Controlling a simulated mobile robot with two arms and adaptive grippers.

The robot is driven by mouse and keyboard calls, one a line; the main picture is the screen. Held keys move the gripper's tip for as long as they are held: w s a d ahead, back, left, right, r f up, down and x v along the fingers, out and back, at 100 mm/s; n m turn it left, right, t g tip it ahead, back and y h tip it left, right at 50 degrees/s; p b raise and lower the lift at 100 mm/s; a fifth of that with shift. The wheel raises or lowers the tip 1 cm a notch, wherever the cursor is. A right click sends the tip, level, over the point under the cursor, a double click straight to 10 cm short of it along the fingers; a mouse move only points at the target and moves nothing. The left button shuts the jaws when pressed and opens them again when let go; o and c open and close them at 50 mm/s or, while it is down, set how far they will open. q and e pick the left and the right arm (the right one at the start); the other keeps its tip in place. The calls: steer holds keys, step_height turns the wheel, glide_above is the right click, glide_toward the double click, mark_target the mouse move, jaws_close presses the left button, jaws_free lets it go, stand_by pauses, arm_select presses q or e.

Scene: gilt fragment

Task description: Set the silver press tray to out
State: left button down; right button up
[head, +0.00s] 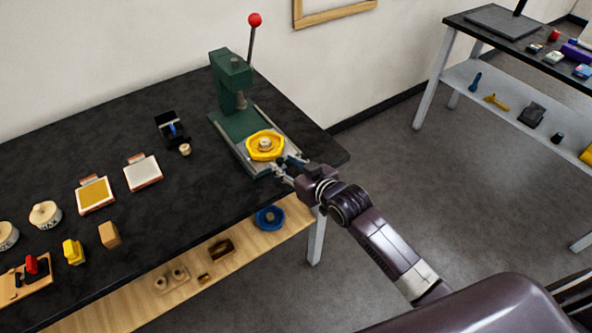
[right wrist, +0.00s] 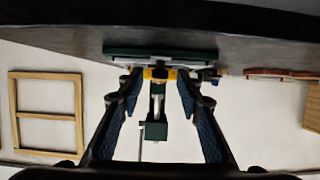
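A green press (head: 231,80) with a red-knobbed lever stands near the right end of the black table; it also shows upside down in the right wrist view (right wrist: 156,130). The silver tray (head: 241,154) shows only as grey metal edges at the front of the press base. A yellow many-sided dish (head: 265,146) with a pale knob lies over it and hides most of it. My right gripper (head: 284,169) is at the front right corner of the base, close to the dish. In the right wrist view its fingers (right wrist: 158,74) are apart, with nothing clearly held between them. My left gripper is out of view.
Left of the press are a small black stand (head: 169,127), a white pad (head: 142,172) and a yellow pad (head: 95,194). A blue dish (head: 269,218) lies on the wooden shelf below. Another bench (head: 496,36) stands at the far right, across open floor.

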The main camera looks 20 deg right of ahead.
steer(key=v, duration=1.1)
steer(key=shift+s, duration=0.2)
steer(key=shift+d, duration=0.1)
steer(key=s+d+f+m+g+h, duration=0.1)
steer(key=s+d+f+g, duration=0.15)
steer(key=f, duration=0.75)
steer(key=s+d+f+g+h, duration=0.15)
steer(key=s+f, duration=0.25)
steer(key=f, duration=0.7)
steer(key=s+d+f+m+g+h, duration=0.1)
steer(key=s+d+f, duration=0.2)
steer(key=f, duration=0.7)
steer(key=s+f+g, duration=0.3)
steer(key=s+f, duration=1.1)
steer(key=s+a+f+g, duration=0.1)
steer(key=s+f, duration=0.3)
steer(key=s, duration=0.6)
steer(key=s+a+f+n+g, duration=0.1)
steer(key=s+f, duration=0.3)
steer(key=s, duration=0.6)
steer(key=shift+s+g, duration=0.2)
steer(key=shift+g, duration=0.7)
steer(key=shift+f+h, duration=0.1)
steer(key=shift+h, duration=0.15)
